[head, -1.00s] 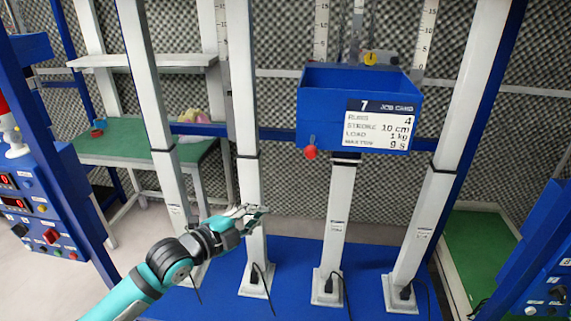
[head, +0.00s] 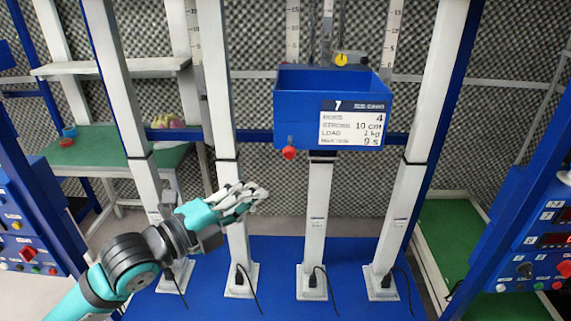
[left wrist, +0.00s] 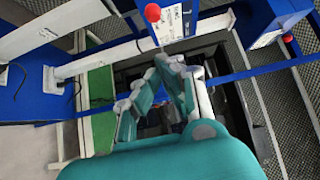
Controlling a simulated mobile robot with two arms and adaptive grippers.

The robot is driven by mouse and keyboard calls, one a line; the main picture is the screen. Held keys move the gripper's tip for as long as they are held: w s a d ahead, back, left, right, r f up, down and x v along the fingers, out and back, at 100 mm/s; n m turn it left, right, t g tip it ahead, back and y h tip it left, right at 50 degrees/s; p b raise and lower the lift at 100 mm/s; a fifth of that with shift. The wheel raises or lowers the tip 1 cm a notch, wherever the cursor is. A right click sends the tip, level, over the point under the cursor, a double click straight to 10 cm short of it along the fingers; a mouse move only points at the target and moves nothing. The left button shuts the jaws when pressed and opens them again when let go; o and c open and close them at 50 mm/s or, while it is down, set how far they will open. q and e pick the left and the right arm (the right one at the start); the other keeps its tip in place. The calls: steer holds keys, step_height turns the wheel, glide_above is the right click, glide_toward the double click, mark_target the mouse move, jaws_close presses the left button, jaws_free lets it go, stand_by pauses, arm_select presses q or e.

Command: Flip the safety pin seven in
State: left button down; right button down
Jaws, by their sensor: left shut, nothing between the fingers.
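A blue box (head: 300,105) with a job card (head: 352,126) marked 7 is mounted on the posts in the head view. A red ball knob (head: 289,152) hangs at its lower left corner; it looks like the safety pin's handle. My left gripper (head: 258,195) is below and left of the knob, apart from it, with its fingers shut and empty. In the left wrist view the left gripper (left wrist: 160,88) points away from the camera. A red knob (left wrist: 152,12) and another red knob (left wrist: 287,38) show there; I cannot tell which is station seven's. My right gripper is out of view.
White posts (head: 316,230) rise from a blue base (head: 330,260). A yellow knob (head: 341,59) sits above the box. Control panels (head: 540,250) stand at the right and left. A green-topped bench (head: 100,150) is behind at left. Cables lie near the post feet.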

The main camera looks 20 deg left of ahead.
mark_target(287, 158)
arm_select(q)
steer(key=w+a+p+x, duration=0.1)
steer(key=p+x, duration=0.3)
steer(key=x, duration=0.7)
steer(key=shift+w+a, duration=0.3)
steer(key=shift+a, duration=0.35)
steer(key=w+b, duration=0.1)
steer(key=w+a+b, duration=0.1)
steer(key=w, duration=0.1)
steer(key=shift+f, duration=0.2)
steer(key=shift+w, duration=0.25)
steer(key=shift+s+r, duration=0.1)
steer(key=shift+r, duration=0.1)
